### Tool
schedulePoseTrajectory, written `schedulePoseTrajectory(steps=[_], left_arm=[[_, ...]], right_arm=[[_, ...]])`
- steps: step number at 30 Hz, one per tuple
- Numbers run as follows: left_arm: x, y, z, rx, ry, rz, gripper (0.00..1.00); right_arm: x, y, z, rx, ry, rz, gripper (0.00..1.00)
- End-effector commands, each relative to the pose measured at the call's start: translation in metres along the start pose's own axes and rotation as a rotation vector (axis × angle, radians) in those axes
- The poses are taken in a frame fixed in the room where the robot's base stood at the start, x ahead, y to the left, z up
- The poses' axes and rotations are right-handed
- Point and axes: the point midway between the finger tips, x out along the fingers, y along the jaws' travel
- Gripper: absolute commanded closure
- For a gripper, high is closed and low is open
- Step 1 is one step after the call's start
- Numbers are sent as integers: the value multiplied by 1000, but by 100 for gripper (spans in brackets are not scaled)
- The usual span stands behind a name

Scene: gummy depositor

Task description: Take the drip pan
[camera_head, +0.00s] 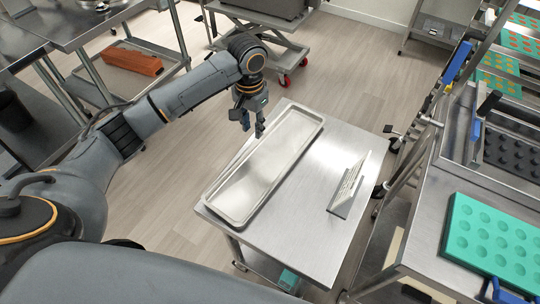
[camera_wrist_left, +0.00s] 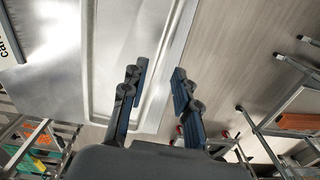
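The drip pan (camera_head: 262,165) is a long, shallow metal tray with a raised rim. It lies flat on a small steel table (camera_head: 302,218), along the table's left side. My left gripper (camera_head: 254,131) is over the far left part of the pan, near its left long edge. In the left wrist view, the left gripper (camera_wrist_left: 158,78) is open and empty. Its fingers point along the pan (camera_wrist_left: 124,60), with the pan's rim showing between and beyond them. I cannot tell whether a finger touches the rim. My right gripper is not in view.
A small upright sign (camera_head: 349,187) stands on the table's right side. A steel machine with a teal mould (camera_head: 492,238) is close on the right. A cart with red wheels (camera_head: 268,45) stands behind. An orange toolbox (camera_head: 132,61) sits on a shelf at left. Floor is clear between.

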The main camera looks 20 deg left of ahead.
Motion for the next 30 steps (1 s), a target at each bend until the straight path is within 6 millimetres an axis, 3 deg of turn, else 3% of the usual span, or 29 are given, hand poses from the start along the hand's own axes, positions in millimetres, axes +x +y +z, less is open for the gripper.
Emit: schedulePoseTrajectory(steps=[3,10,18,27,28,30], left_arm=[[18,0,0,-1,0,0,70],[34,-2,0,-2,-1,0,70],[72,-6,-1,-1,1,0,70],[79,-6,-2,0,3,0,70],[79,-6,-2,0,3,0,72],[79,-6,-2,0,3,0,86]], right_arm=[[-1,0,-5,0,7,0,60],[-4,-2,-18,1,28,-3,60],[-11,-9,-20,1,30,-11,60],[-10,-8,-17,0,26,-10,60],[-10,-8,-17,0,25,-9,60],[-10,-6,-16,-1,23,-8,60]])
